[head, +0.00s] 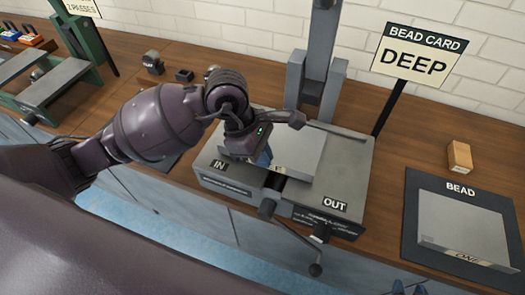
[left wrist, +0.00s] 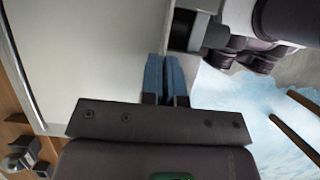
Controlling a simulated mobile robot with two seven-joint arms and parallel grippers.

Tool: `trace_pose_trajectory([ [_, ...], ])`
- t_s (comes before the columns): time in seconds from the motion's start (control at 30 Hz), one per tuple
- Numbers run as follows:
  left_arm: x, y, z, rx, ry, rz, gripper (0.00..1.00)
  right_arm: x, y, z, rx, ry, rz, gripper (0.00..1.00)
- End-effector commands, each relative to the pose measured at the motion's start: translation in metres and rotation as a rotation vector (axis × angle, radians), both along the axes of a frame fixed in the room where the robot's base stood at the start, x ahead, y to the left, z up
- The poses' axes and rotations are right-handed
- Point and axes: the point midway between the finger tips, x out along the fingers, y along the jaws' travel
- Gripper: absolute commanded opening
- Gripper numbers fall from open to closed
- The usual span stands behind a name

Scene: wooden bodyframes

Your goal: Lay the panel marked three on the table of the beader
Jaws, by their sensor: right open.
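The grey panel (head: 308,154) is over the table of the beader (head: 345,165); I cannot tell whether it rests flat or hangs slightly above. Its front label is mostly covered, with only a letter or so showing, so I cannot read its number. My left gripper (head: 265,158) points down at the panel's near edge. In the left wrist view its blue fingers (left wrist: 165,80) are close together at the edge of the broad pale panel (left wrist: 90,55), apparently pinching its lip. My right gripper (head: 408,289) shows only as fingertips at the bottom edge, open and away from the panel.
A panel marked ONE (head: 462,232) lies on the dark BEAD mat (head: 420,200) at right, with a wooden block (head: 459,157) behind it. A BEAD CARD sign reading DEEP (head: 415,60) stands behind the beader. A crank handle (head: 315,268) sticks out in front. Another machine (head: 60,85) stands far left.

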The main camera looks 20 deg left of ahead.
Motion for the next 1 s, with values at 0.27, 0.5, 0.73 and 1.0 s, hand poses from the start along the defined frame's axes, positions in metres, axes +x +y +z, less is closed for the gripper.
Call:
trace_pose_trajectory([
  [0.27, 0.0003, -0.0002, 0.0014, -0.001, -0.004, -0.001, 0.00, -0.0034, -0.0015, -0.0002, -0.003, 0.005, 0.000, 0.43],
  [0.5, 0.0003, -0.0001, 0.0011, 0.000, -0.003, -0.001, 0.00, -0.0057, -0.0024, -0.0045, -0.005, 0.014, 0.000, 0.43],
  [0.73, 0.0002, -0.0004, 0.0005, 0.000, -0.004, -0.001, 0.00, -0.0066, -0.0024, -0.0070, -0.005, 0.018, 0.000, 0.43],
  [1.0, 0.0001, -0.0004, 0.0006, -0.001, -0.003, -0.001, 0.00, -0.0060, -0.0019, -0.0058, -0.003, 0.015, -0.001, 0.43],
])
